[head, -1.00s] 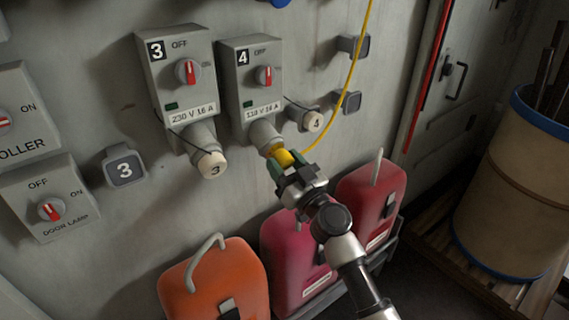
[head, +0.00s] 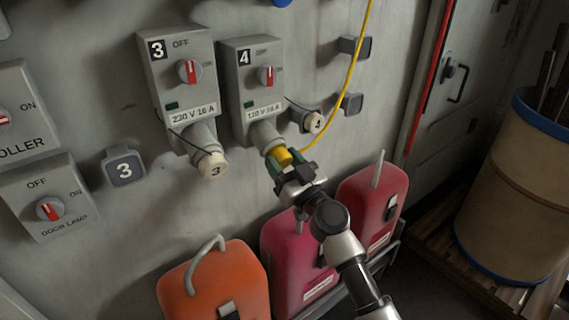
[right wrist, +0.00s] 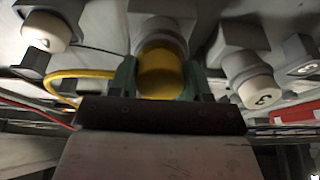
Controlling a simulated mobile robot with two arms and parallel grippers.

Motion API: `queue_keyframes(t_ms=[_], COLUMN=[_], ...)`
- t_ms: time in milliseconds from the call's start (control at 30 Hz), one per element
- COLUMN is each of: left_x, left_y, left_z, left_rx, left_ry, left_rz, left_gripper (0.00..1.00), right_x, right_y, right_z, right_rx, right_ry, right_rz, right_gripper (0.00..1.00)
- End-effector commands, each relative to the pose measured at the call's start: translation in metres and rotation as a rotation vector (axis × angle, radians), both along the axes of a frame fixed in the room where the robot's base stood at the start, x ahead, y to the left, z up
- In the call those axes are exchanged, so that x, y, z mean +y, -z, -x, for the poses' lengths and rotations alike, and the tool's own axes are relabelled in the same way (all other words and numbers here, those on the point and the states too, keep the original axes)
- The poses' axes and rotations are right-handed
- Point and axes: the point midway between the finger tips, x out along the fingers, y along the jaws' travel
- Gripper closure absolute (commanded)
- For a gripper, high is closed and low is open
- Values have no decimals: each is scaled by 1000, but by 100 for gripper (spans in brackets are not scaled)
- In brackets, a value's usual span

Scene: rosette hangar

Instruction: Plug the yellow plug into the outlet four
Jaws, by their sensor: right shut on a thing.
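Outlet four (head: 250,85) is a grey wall box with a black "4" label and a red-and-white switch. Its socket (head: 264,134) points down and outward from its lower end. The yellow plug (head: 284,156) is at the mouth of this socket, and its yellow cable runs up to the right. My right gripper (head: 284,168) is shut on the plug. In the right wrist view, the plug (right wrist: 160,75) lies between the green fingers, in line with the grey socket behind it. How deep it sits cannot be told. My left gripper is not in view.
Outlet three (head: 182,80) is on the left, with a cap marked 3 (head: 212,165) on its socket. The cap marked 4 (head: 314,122) hangs open beside outlet four. An orange canister (head: 215,280) and red canisters (head: 372,205) stand below. A barrel (head: 515,190) is at the right.

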Motion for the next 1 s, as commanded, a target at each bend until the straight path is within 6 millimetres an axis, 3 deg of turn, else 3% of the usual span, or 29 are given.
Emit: queue_keyframes(t_ms=[67, 100, 267, 667, 1000], left_x=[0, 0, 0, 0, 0], left_y=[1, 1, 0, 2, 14], left_z=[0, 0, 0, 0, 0], left_rx=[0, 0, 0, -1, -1], left_ry=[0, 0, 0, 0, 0], left_rz=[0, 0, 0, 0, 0], left_gripper=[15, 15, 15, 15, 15], right_x=[1, 1, 1, -4, -40], right_y=[-1, -1, -1, 4, 28], right_z=[-1, -1, -1, 5, 54], right_rx=[-2, -1, -1, 1, -1], right_ry=[0, 0, 0, 1, 2], right_rz=[0, -1, -1, 2, 3], right_gripper=[90, 49, 25, 22, 22])
